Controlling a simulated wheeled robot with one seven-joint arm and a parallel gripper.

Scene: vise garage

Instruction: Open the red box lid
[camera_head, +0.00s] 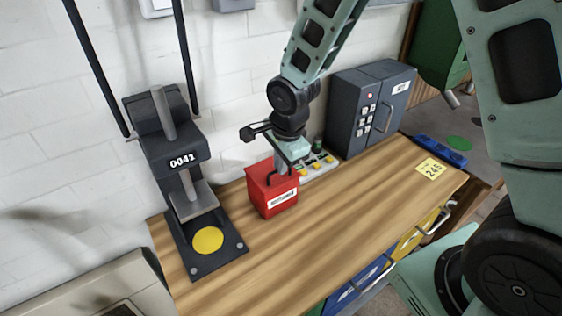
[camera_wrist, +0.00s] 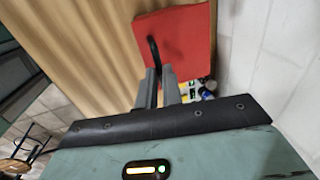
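The red box (camera_head: 272,192) stands on the wooden workbench near the wall, its lid down as far as I can see. In the wrist view its red lid (camera_wrist: 188,42) fills the upper middle, with a curved black handle (camera_wrist: 153,50) along its left side. My gripper (camera_head: 281,170) is just above the lid and partly hides it. In the wrist view my gripper's two grey fingers (camera_wrist: 158,72) are a narrow gap apart, with the handle's near end at or between their tips. I cannot tell whether they grip it.
A dark press (camera_head: 170,160) marked 0041 with a yellow disc stands left of the box. A panel with yellow buttons (camera_head: 318,165) and a dark grey cabinet (camera_head: 366,110) stand to the right. The white wall is close behind.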

